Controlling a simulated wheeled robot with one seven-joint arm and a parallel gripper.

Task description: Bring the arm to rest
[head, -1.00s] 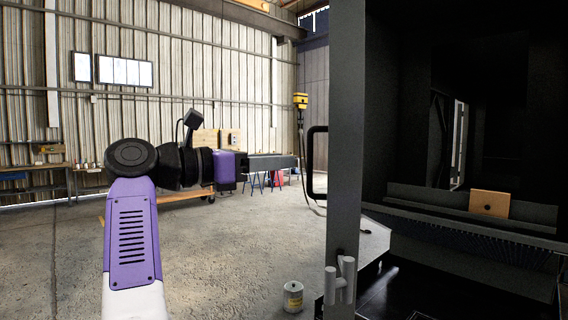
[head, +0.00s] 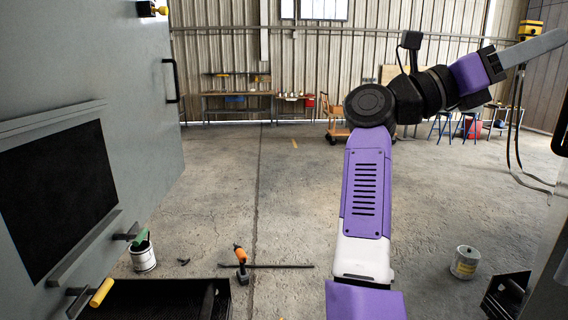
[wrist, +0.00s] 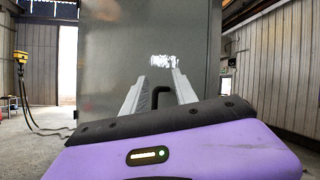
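My gripper (head: 545,46) is at the upper right in the head view, at the end of my raised purple and black arm. It points right and slightly up, and nothing touches it there. In the wrist view my gripper (wrist: 160,76) shows two grey fingers with a gap between them and nothing held. A black handle (wrist: 161,95) on a grey panel (wrist: 110,60) shows beyond the fingers. The gap is hard to make out in the head view.
A grey door panel (head: 140,120) with a dark window stands at the left. A white bucket (head: 143,256), an orange-handled tool (head: 241,258) and a metal can (head: 466,262) are on the floor. A workbench (head: 235,97) and an orange cart (head: 335,128) stand behind. The mid-floor is clear.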

